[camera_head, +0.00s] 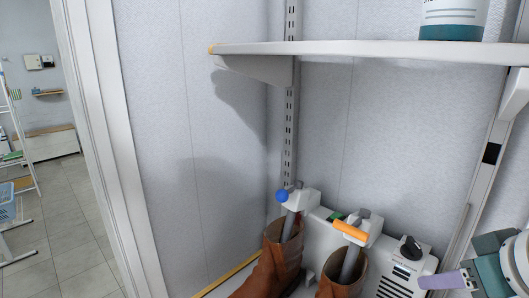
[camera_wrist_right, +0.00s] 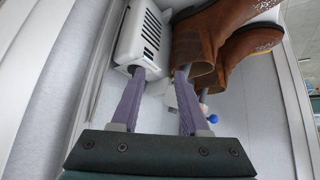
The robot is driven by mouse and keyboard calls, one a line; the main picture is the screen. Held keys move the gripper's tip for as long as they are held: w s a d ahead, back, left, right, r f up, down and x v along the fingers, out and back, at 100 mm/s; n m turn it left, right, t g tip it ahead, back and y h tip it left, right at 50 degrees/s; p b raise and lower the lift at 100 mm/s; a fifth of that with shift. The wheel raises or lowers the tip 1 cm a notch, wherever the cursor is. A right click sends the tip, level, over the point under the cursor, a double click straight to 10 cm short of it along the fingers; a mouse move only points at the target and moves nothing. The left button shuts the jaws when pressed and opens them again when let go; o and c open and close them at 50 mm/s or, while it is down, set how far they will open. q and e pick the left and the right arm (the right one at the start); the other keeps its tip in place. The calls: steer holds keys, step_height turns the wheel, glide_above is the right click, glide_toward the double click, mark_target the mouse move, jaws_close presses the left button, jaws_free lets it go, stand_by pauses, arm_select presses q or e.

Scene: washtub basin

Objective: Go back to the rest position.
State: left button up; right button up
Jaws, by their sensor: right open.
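My right gripper (camera_head: 424,282) is at the lower right of the head view, just right of the white boot dryer. Its two purple fingers are spread apart in the right wrist view (camera_wrist_right: 160,74), with nothing held between them. One finger tip appears close to the dryer unit and the other close to a boot; I cannot tell whether they touch. My left gripper is not in view.
Two brown boots, left (camera_head: 276,262) and right (camera_head: 343,279), hang on the white dryer (camera_head: 403,272) with a black knob (camera_head: 410,247). A white shelf (camera_head: 380,50) above holds a teal-labelled container (camera_head: 453,20). A doorway opens at left.

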steer(key=s+a+n+g, duration=0.15)
steer(key=s+a, duration=0.35)
steer(key=s, duration=0.5)
steer(key=s+a+g, duration=0.2)
steer(key=s+a, duration=0.2)
steer(key=s, duration=0.6)
step_height(320, 180, up, 26)
steer(key=p, duration=2.5)
steer(key=shift+s+a, duration=0.3)
steer(key=shift+s, duration=0.1)
steer(key=shift+f+g, duration=0.15)
steer(key=shift+g, duration=0.1)
